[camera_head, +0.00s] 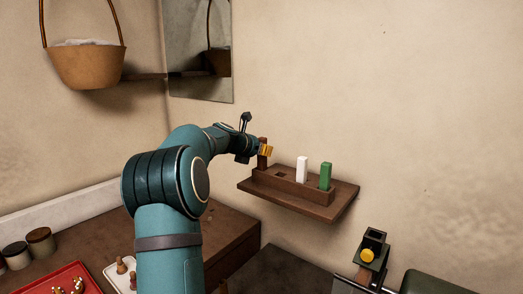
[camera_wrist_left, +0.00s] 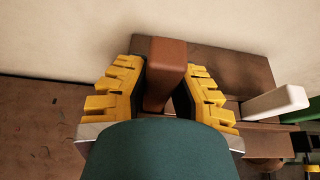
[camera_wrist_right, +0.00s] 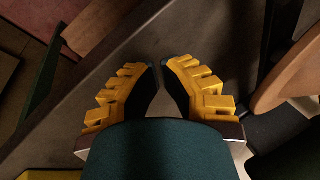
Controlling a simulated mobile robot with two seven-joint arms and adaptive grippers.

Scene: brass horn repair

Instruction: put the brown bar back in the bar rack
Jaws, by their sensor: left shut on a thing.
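The brown bar (camera_head: 263,160) stands upright at the left end of the wooden bar rack (camera_head: 300,192). My left gripper (camera_head: 257,150) is shut on it from the left. In the left wrist view the bar (camera_wrist_left: 163,75) sits between the yellow finger pads of my left gripper (camera_wrist_left: 163,88). Whether its lower end is in a slot or just above the rack is hidden. An empty slot shows in the rack between the brown bar and the white bar (camera_head: 302,169). The green bar (camera_head: 326,176) stands at the right end.
The rack sits on a wall shelf (camera_head: 335,207). A mirror (camera_head: 190,50) and a hanging basket (camera_head: 85,67) are on the walls at left. A red tray (camera_head: 58,275) and jars (camera_head: 40,240) are at lower left. A dark device with a yellow knob (camera_head: 367,255) stands below right.

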